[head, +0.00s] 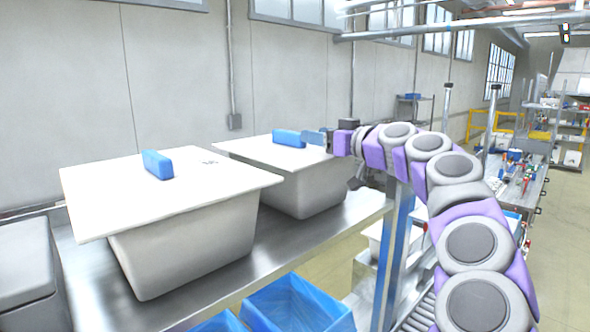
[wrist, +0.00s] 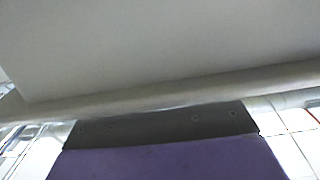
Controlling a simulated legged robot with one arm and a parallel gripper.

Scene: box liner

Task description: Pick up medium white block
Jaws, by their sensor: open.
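Two large white tubs with flat white lids stand on a metal table in the head view. The nearer is the left tub (head: 185,245), with its lid (head: 110,190). The farther is the right tub (head: 315,190), with its lid (head: 255,148). Each lid carries a blue block, the near one (head: 157,164) and the far one (head: 288,138). I cannot make out a separate white block. My gripper (head: 325,138) is at the right end of the far lid, close to the far blue block; its fingers are small and partly hidden. The wrist view shows a close, plain pale surface (wrist: 160,60).
Blue bins (head: 298,303) sit below the table's front edge. A grey box (head: 28,262) stands at the far left. A blue-sided post (head: 394,245) and roller conveyor (head: 418,312) are at the lower right. A cluttered workbench (head: 515,180) lies farther right. A wall is behind the tubs.

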